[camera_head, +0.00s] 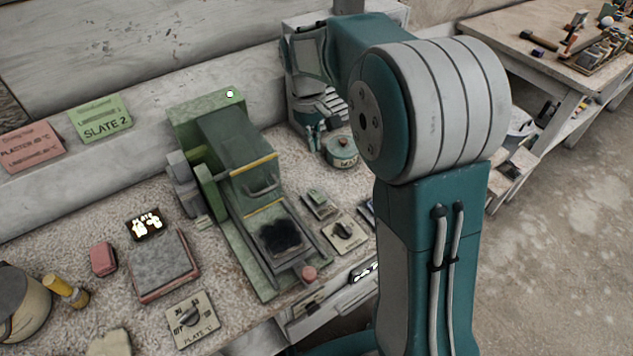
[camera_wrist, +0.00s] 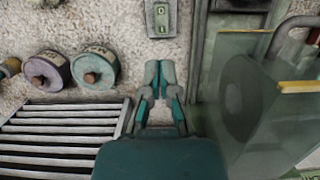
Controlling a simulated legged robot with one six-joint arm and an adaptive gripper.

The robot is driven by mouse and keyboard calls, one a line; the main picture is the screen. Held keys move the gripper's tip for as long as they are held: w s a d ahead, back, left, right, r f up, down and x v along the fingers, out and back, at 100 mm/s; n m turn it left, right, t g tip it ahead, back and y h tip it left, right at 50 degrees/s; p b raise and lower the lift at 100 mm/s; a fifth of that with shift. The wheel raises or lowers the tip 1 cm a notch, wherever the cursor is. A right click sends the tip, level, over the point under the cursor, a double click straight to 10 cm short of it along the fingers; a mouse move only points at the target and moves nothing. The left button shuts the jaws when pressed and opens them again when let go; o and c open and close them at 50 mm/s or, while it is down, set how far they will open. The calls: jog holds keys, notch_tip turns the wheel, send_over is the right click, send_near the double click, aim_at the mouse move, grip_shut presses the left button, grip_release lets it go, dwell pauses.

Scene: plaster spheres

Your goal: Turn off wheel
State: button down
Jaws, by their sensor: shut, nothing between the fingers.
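The wheel (camera_wrist: 238,103) is a grey disc, dim behind a clear guard with a yellow edge at the right of the wrist view. In the head view the green machine (camera_head: 215,138) stands on the bench with its yellow-edged guard; the wheel is hard to make out there. A small grey switch box (camera_wrist: 160,17) marked 0 and I lies at the top of the wrist view, and appears to be the small box (camera_head: 319,204) right of the machine. My gripper (camera_wrist: 160,63) is shut and empty, apart from the switch box. It points down behind the box in the head view (camera_head: 314,147).
Lidded pots (camera_wrist: 94,67) and a slatted rack (camera_wrist: 60,138) lie left of my gripper. A green-lidded pot (camera_head: 342,152) stands beside it. A dial plate (camera_head: 343,233) lies near the bench edge. Another dial plate (camera_head: 190,318) and a slab (camera_head: 163,266) lie left of the machine.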

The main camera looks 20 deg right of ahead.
aim_at(317, 195)
jog(key=shift+s, duration=0.1)
jog(key=f, duration=0.4)
jog(key=s+f, duration=0.1)
jog(key=f, duration=0.4)
jog(key=s+d+f, duration=0.1)
jog(key=f, duration=0.3)
jog(key=shift+s+f, duration=0.15)
jog(key=shift+f, duration=0.25)
jog(key=shift+s+f, duration=0.15)
jog(key=shift+f, duration=0.15)
jog(key=shift+w+a+r, duration=0.1)
jog(key=shift+w+a, duration=0.05)
jog(key=shift+w, duration=0.3)
jog(key=shift+w+a+r, duration=0.1)
jog(key=shift+w+a, duration=0.05)
jog(key=shift+w, duration=0.25)
